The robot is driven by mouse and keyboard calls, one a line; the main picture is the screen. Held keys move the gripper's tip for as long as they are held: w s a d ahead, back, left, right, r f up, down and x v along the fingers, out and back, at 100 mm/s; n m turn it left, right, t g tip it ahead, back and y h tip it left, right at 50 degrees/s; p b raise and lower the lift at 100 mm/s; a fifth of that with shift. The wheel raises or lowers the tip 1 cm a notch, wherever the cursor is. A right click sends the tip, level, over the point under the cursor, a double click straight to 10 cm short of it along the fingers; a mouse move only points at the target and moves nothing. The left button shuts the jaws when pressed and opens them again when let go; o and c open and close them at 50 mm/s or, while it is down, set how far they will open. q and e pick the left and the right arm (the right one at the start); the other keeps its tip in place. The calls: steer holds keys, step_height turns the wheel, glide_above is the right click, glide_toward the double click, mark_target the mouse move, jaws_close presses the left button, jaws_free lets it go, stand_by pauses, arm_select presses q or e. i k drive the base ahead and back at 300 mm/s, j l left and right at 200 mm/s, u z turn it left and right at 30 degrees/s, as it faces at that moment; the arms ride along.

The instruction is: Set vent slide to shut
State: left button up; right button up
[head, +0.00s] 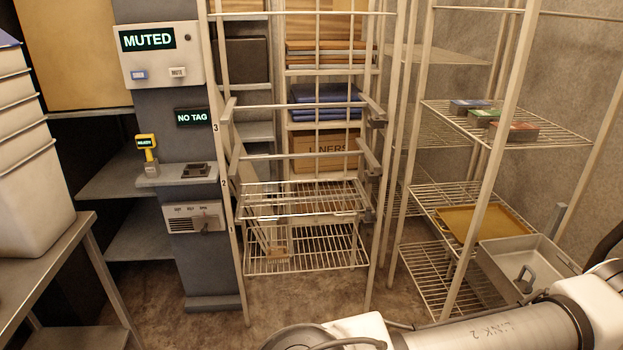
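The vent panel (195,217) is a small pale box low on the grey column, left of the wire racks. It has three small labels along its top, too small to read surely. Below them is a slotted grille, with a small dark slide knob (205,227) that seems to sit toward the right. I cannot tell surely which label it lines up with. Neither of my grippers shows in the head view; only parts of my arms are at the bottom and lower right.
Above the vent are a ledge with a yellow handheld device (147,145), a "NO TAG" display (193,117) and a "MUTED" box (160,55). A wire rack (300,262) stands close right. A steel table (45,262) with stacked white bins (35,205) is left. Floor before the column is clear.

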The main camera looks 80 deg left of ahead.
mark_target(202, 225)
steer(key=u, duration=3.45)
steer(key=i+z, duration=0.35)
steer(key=i, duration=1.15)
